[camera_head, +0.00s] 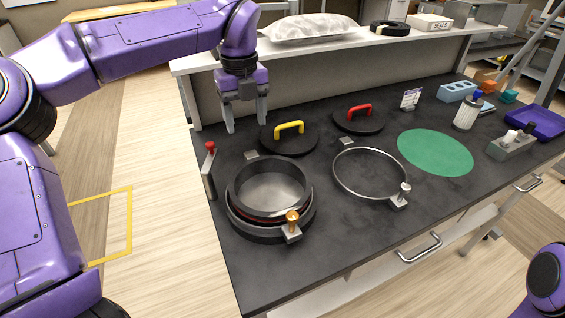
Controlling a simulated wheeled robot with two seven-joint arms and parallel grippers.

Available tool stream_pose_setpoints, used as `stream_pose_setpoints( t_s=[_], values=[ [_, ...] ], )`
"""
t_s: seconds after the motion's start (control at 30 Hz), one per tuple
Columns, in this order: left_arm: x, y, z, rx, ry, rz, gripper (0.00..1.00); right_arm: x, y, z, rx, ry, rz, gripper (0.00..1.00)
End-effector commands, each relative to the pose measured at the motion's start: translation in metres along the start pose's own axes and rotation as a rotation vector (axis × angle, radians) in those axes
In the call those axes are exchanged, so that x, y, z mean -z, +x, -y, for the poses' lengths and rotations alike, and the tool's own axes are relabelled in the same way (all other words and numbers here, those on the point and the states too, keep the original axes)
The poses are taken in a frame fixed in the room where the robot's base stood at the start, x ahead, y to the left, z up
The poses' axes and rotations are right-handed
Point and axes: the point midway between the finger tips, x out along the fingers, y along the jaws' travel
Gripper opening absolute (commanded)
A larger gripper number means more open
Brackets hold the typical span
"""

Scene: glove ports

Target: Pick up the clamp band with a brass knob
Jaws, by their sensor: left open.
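The clamp band with the brass knob (292,217) is at the round black port (241,229) on the left part of the bench. Its knob stands upright on a small metal block at the port's front right. The band itself is dark and hard to tell from the port's rim. A second clamp band (336,182), a thin metal ring with a silver knob (404,188), lies to its right. My left gripper (245,125) is open and empty, pointing down behind the port, left of the yellow-handled lid. My right gripper is out of view.
A yellow-handled lid (290,145) and a red-handled lid (360,124) lie behind the rings. A red-topped lever (210,172) stands left of the port. A green disc (435,152), a bottle (467,112) and a shelf (340,45) are farther off. The bench's front is clear.

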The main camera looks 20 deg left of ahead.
Motion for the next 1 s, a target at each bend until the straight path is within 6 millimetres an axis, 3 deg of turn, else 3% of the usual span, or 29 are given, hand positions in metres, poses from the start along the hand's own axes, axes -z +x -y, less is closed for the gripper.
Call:
stream_pose_setpoints(
  t_s=[0.13,0.7,0.97,1.0],
  values=[
    [0.002,0.007,-0.001,0.0,0.004,0.001,0.64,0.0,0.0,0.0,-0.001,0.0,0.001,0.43],
    [-0.001,0.099,0.006,-0.002,0.005,0.0,0.64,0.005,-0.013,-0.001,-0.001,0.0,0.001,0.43],
    [-0.002,0.106,0.006,-0.001,0.003,0.002,0.64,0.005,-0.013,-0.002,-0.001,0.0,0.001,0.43],
    [-0.002,0.106,0.006,-0.001,0.003,0.002,0.57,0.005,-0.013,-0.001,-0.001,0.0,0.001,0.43]
  ],
)
